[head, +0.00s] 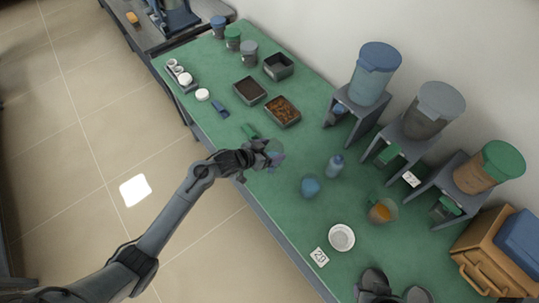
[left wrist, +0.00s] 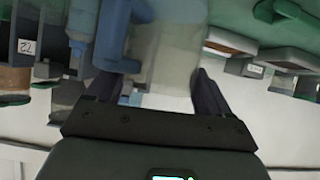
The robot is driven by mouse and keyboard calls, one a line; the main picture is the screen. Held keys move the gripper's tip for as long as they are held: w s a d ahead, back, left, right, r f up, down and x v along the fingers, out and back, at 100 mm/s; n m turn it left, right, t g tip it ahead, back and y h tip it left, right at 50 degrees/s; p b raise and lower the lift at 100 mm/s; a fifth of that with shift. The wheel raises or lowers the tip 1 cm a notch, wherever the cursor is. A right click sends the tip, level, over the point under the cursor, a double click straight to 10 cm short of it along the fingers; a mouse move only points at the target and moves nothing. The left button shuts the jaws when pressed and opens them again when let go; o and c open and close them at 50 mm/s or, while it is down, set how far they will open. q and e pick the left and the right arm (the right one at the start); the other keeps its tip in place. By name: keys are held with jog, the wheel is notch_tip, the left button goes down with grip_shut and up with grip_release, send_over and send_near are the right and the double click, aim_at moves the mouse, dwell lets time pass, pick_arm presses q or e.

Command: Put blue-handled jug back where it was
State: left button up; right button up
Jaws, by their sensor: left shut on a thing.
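My left gripper (head: 262,156) is above the front part of the green table (head: 215,125). It is shut on the blue-handled jug. In the left wrist view the jug's clear, see-through body (left wrist: 175,55) lies between and beyond the fingers (left wrist: 165,90), with its blue handle (left wrist: 112,35) on the left. In the head view the jug (head: 276,150) is mostly hidden by the gripper, and I cannot tell whether it touches the table.
Three dispensers with blue (head: 380,56), grey (head: 441,100) and green (head: 503,160) lids stand along the wall. Trays (head: 283,111) lie farther back.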

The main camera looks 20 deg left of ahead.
aim_at(270, 155)
pick_arm(q)
jog(key=shift+a+f, duration=0.2)
jog(key=shift+f, duration=0.05)
notch_tip(270, 155, down, 4)
jog(key=shift+r, duration=0.2)
jog(key=shift+w, duration=0.1)
jog(key=shift+f, duration=0.1)
jog(key=shift+f+b, duration=0.1)
jog(key=shift+b, duration=0.2)
jog(key=o, duration=1.9)
jog(key=shift+c, duration=0.2)
